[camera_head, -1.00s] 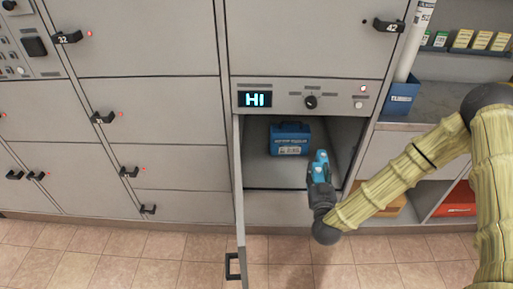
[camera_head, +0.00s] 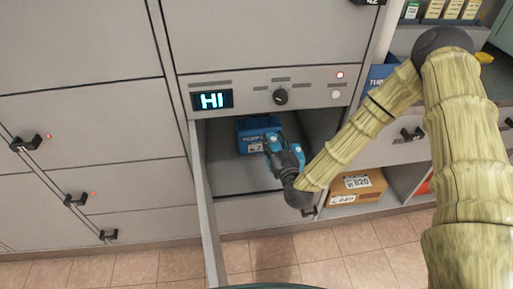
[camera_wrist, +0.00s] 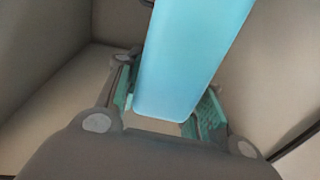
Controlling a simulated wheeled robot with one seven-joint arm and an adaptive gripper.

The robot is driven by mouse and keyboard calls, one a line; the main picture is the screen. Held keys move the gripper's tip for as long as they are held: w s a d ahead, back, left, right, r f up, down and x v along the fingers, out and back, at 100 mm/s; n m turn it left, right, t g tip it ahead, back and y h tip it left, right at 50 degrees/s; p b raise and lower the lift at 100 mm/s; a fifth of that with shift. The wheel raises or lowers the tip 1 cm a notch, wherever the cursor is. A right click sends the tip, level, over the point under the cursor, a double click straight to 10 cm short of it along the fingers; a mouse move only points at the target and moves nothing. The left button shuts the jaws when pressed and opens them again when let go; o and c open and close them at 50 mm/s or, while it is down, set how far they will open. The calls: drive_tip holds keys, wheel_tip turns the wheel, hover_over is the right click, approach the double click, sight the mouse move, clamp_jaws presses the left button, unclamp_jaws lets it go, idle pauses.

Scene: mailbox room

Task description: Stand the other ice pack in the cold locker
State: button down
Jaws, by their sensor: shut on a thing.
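My gripper (camera_head: 273,145) is inside the locker opening, in front of this block's right part. In the wrist view, my gripper (camera_wrist: 168,112) is shut on a light blue ice pack (camera_wrist: 190,58), which sticks out from between the fingers. Its far end is cut off by the frame. I cannot tell whether it touches the locker floor.
The locker door (camera_head: 207,215) is swung open on the left. Grey walls show close around the gripper in the wrist view. A cardboard box (camera_head: 357,187) lies on a shelf to the right. The tiled floor (camera_head: 350,245) in front is free.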

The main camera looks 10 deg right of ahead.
drive_tip(key=s+a+f+n+g+y+b, duration=0.45)
drive_tip(key=a+f+n+y+b, duration=0.45)
drive_tip(key=b, duration=0.9)
drive_tip(key=w+a+f+b, duration=0.2)
drive_tip(key=w+a+b, duration=0.1)
drive_tip(key=w, duration=0.3)
drive_tip(key=w+a+f+m+y+b, duration=0.1)
drive_tip(key=w+a+f+b, duration=0.1)
drive_tip(key=w+a+b, duration=0.2)
drive_tip(key=shift+w+m+b, duration=0.3)
drive_tip(key=shift+w, duration=1.5)
drive_tip(key=shift+a+f+g, duration=0.1)
drive_tip(key=shift+g, duration=0.15)
drive_tip(key=c, duration=0.9)
unclamp_jaws()
drive_tip(key=shift+c, duration=0.2)
